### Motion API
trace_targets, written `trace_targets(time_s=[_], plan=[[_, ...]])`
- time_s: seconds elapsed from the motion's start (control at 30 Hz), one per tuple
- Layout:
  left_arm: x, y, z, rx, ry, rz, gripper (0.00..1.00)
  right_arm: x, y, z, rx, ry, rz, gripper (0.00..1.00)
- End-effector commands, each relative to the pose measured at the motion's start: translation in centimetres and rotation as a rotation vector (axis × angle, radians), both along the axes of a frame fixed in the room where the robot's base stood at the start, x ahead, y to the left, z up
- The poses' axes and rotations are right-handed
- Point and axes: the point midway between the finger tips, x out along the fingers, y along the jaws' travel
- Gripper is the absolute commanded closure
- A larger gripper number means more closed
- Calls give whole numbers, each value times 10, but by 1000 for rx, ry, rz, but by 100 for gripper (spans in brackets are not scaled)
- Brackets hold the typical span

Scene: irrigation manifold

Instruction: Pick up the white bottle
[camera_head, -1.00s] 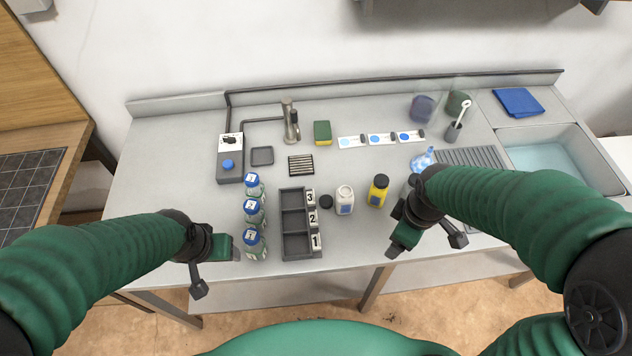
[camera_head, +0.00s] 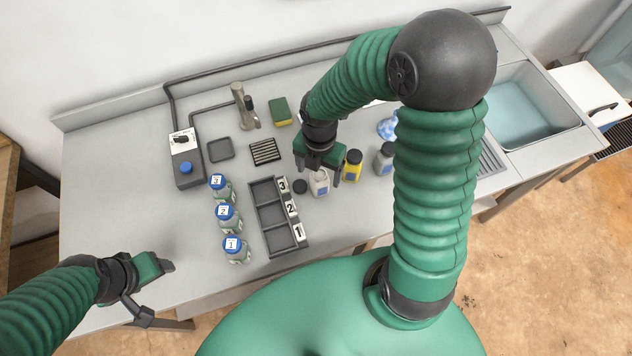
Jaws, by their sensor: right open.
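The white bottle (camera_head: 320,185) stands upright on the counter, right of the dark three-slot rack. Its upper part is partly hidden by my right gripper (camera_head: 319,176). My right gripper is open and sits over the bottle's top, its fingers pointing down on either side; I cannot tell whether they touch it. My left gripper (camera_head: 157,272) is empty near the counter's front left edge, away from the bottle; its jaw state does not show clearly.
A dark cap (camera_head: 300,186) lies left of the bottle. A yellow bottle (camera_head: 352,167) and a grey bottle (camera_head: 384,158) stand close on its right. The numbered rack (camera_head: 264,214) and several blue-capped bottles (camera_head: 229,218) stand to the left. The sink (camera_head: 527,112) is far right.

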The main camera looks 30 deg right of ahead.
Motion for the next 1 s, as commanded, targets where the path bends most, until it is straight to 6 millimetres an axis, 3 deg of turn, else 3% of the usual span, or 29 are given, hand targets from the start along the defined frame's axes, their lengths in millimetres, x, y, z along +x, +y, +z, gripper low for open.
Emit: trace_targets(time_s=[0.33, 0.6, 1.0], plan=[[0, 0, -5, 0, -1, 0, 35, 6, 1, -52, 1, 2, 0, 21], [0, 0, -5, 0, 0, 0, 35, 6, 1, -57, 0, -1, -2, 21], [0, 0, -5, 0, 0, 0, 35, 7, 1, -57, 1, -2, -2, 74]])
